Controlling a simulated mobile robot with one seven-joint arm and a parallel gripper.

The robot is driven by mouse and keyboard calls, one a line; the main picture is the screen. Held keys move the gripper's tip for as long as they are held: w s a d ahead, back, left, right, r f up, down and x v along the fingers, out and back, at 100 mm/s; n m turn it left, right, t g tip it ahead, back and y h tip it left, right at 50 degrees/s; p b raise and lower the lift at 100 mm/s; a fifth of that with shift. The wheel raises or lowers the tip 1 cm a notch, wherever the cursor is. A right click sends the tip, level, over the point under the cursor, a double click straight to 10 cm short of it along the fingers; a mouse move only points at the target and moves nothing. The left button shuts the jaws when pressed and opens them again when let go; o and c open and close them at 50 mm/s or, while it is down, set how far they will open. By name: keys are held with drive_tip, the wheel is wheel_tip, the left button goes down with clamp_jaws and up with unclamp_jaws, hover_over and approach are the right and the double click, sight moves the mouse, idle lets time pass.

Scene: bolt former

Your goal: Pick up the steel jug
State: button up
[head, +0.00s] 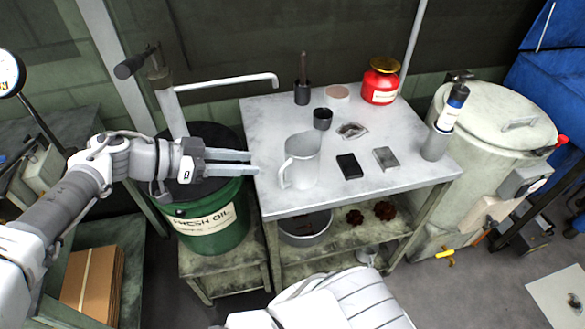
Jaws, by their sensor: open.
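The steel jug (304,163) stands upright on the grey metal table (410,183), near its left front edge. It is pale grey, and its handle shows on its lower left side. My gripper (255,162) reaches in from the left, above the green oil drum. Its two fingers point right, towards the jug. They are apart, with nothing between them. The fingertips appear to the left of the jug, with a small gap in the picture. I cannot tell their exact height or depth relative to the jug.
A black block (349,166) and a grey block (385,158) lie right of the jug. A dark cup (322,118) and a red can (380,84) stand behind. A bottle holder (435,143) stands at the right edge. The green drum (212,222) is left of the table.

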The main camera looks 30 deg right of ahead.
sight(314, 157)
drive_tip(key=shift+t+h, duration=0.3)
drive_tip(key=shift+t, duration=0.1)
drive_tip(key=b+x, duration=0.1)
drive_tip(key=x, duration=0.6)
drive_tip(key=b+x, duration=0.2)
drive_tip(key=x, duration=0.6)
drive_tip(key=shift+w+d+r, duration=0.1)
drive_tip(key=shift+w+d, duration=0.1)
drive_tip(key=shift+d, duration=0.2)
clamp_jaws()
idle(0.6)
